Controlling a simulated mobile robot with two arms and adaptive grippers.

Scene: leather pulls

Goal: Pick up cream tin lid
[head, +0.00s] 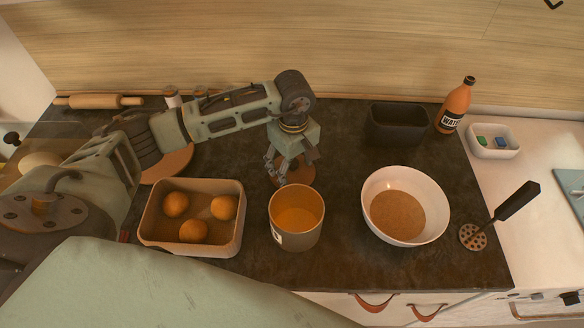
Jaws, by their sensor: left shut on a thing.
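The tin lid (304,176) shows as a round brown disc on the dark worktop, just behind an open cream tin (297,240) with an orange inside. My left gripper (281,174) points down over the lid from above and is shut on it. The gripper's fingers hide the lid's middle and left part. I cannot tell whether the lid is touching the worktop or slightly raised. My right gripper is not in view.
A tan bin (190,248) with three oranges (193,231) stands left of the tin. A white bowl (437,218) is at the right, with a slotted turner (515,202) beyond it. A black container (398,125) and an orange bottle (456,106) stand at the back.

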